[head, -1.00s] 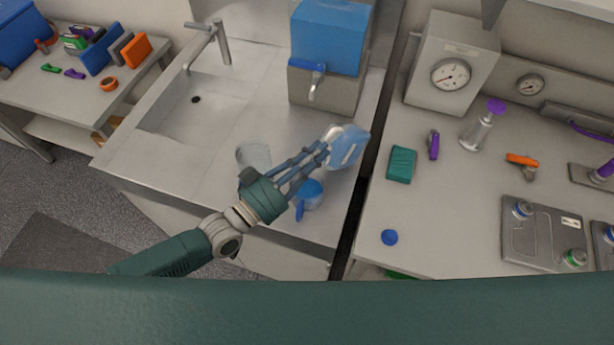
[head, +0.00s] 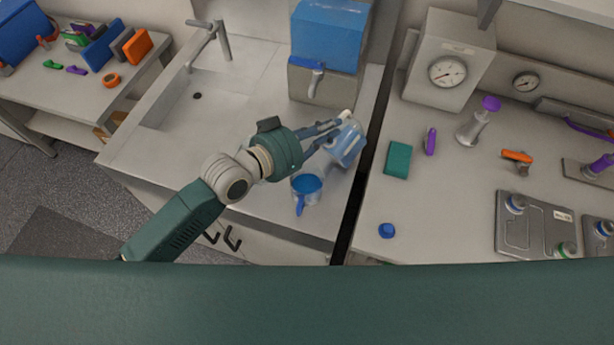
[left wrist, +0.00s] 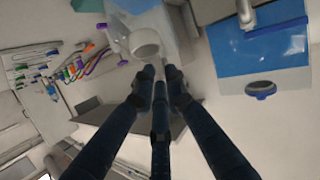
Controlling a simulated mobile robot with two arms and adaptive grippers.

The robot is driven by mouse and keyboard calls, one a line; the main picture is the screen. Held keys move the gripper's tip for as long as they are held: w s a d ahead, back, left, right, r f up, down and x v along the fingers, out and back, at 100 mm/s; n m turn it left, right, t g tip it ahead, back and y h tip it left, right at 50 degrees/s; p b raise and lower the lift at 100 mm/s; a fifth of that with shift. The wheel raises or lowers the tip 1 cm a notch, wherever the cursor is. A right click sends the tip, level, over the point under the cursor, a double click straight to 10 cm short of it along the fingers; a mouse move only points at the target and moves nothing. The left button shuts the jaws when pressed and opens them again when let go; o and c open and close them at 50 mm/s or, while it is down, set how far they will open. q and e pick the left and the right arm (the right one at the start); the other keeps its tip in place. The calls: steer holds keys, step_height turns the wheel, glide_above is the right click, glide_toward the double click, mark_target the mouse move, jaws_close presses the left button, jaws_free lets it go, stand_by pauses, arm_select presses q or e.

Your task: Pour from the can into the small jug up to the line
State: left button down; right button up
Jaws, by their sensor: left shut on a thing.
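The can (head: 349,147) is pale and translucent with blue in it. My left gripper (head: 338,126) is shut on it near its light-coloured top and holds it tilted. The small jug (head: 307,187), blue with a blue handle towards the front, stands on the counter just below and left of the can. In the left wrist view the gripper's fingers (left wrist: 160,78) reach up to the can's white round part (left wrist: 145,43). I cannot tell whether any liquid is running, and the jug's line is too small to make out. My right gripper is not in view.
A blue-tank dispenser (head: 328,38) with a tap stands behind the can. The sink (head: 190,105) is to the left. Across a dark gap, the right bench holds a teal block (head: 397,160), a blue cap (head: 387,230) and a gauge box (head: 447,70).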

mark_target(343, 114)
arm_select(q)
steer(key=w, duration=0.1)
steer(key=w+d+r+g+y, duration=0.1)
steer(key=d+g, duration=0.1)
steer(key=shift+w+d+r+y, duration=0.25)
steer(key=shift+w+y, duration=0.15)
steer(key=shift+w+d+f+g+y, duration=0.25)
steer(key=shift+w+d+g+y, duration=0.6)
steer(key=shift+w+g, duration=0.1)
steer(key=shift+r, duration=2.9)
